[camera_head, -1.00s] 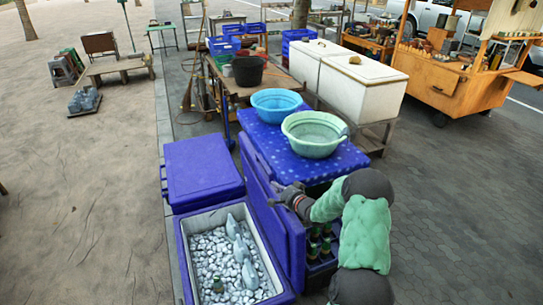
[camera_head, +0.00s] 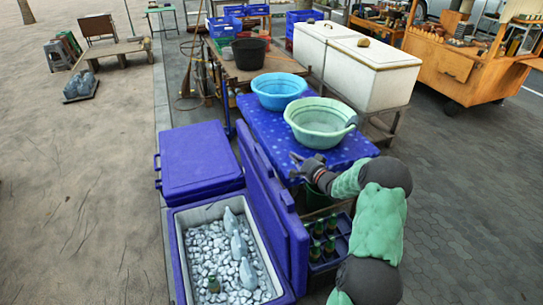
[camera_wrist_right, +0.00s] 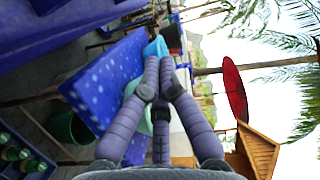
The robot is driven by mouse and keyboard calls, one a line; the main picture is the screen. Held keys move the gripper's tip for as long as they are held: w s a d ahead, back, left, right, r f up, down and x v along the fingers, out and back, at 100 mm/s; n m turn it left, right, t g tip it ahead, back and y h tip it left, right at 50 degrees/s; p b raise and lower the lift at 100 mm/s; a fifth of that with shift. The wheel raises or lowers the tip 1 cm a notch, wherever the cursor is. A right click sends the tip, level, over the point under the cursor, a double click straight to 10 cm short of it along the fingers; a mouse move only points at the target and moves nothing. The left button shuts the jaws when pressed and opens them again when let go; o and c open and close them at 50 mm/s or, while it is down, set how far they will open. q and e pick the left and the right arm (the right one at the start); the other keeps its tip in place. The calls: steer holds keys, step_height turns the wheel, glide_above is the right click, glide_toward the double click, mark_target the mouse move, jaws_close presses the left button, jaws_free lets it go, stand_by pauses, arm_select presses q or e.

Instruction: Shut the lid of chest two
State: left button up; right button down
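A blue chest (camera_head: 176,262) stands open in the head view, holding ice, several grey fish and a bottle. Its lid (camera_head: 268,205) stands upright along the chest's right side. A second blue chest (camera_head: 200,160) behind it is shut. I see no numbers on either. My right gripper (camera_head: 293,164) is right of the raised lid, beside the spotted table, with a small gap to the lid. My left gripper is not in view.
A blue spotted table (camera_head: 262,128) bears a blue basin (camera_head: 279,90) and a green basin (camera_head: 319,122). A crate of bottles (camera_head: 318,262) stands right of the lid, under my right arm. Paving left of the chests is clear.

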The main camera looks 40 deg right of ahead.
steer(key=w+a+f+b, duration=0.1)
steer(key=w+b, duration=0.1)
steer(key=w, duration=0.3)
steer(key=w+a+f+b, duration=0.1)
steer(key=w+f+b, duration=0.1)
steer(key=w, duration=0.4)
steer(key=shift+w+a+f, duration=0.25)
steer(key=shift+a+f, duration=0.05)
